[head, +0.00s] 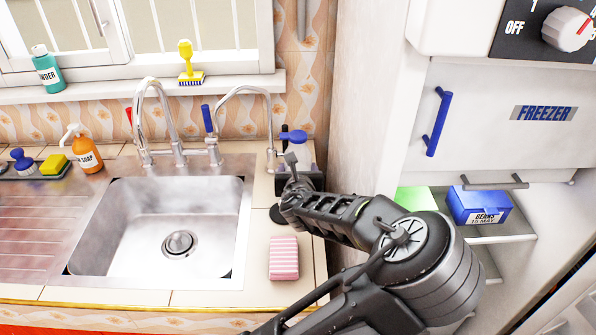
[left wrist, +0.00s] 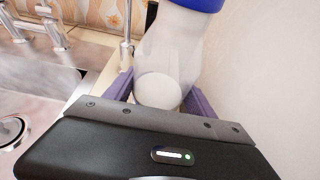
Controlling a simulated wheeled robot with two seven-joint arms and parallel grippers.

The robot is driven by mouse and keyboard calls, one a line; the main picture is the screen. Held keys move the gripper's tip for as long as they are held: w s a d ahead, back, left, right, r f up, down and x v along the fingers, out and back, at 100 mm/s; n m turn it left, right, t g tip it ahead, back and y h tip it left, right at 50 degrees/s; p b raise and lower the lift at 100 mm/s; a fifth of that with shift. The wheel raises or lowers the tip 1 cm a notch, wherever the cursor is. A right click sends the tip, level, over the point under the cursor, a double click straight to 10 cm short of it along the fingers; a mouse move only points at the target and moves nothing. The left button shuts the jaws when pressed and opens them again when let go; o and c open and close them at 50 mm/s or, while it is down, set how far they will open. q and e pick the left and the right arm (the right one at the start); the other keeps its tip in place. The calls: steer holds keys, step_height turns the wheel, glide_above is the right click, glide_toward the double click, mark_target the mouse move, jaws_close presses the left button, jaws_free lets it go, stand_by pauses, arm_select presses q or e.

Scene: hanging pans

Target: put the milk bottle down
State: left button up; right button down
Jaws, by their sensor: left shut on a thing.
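The milk bottle (head: 306,153) is whitish with a blue cap. It is at the back right corner of the counter, beside the wall of the fridge. In the left wrist view the milk bottle (left wrist: 172,50) is large, between the two purple-grey fingers, with its cap cut off by the top edge. My left gripper (head: 298,176) is shut on it; in the wrist view the gripper (left wrist: 160,92) has a finger on each side. My arm hides the bottle's lower part in the head view. I cannot tell whether its base touches the counter. My right gripper is not in view.
A metal sink (head: 165,225) with taps (head: 160,130) is left of the gripper. A pink striped sponge (head: 284,258) lies on the counter in front. An orange soap bottle (head: 86,152) stands far left. The fridge wall (head: 365,100) is close on the right.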

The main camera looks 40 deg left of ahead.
mark_target(298, 141)
arm_select(q)
jaws_close()
stand_by(0.4)
step_height(298, 141, up, 10)
steer(key=shift+r+p, duration=0.1)
steer(key=shift+p, duration=0.4)
stand_by(0.8)
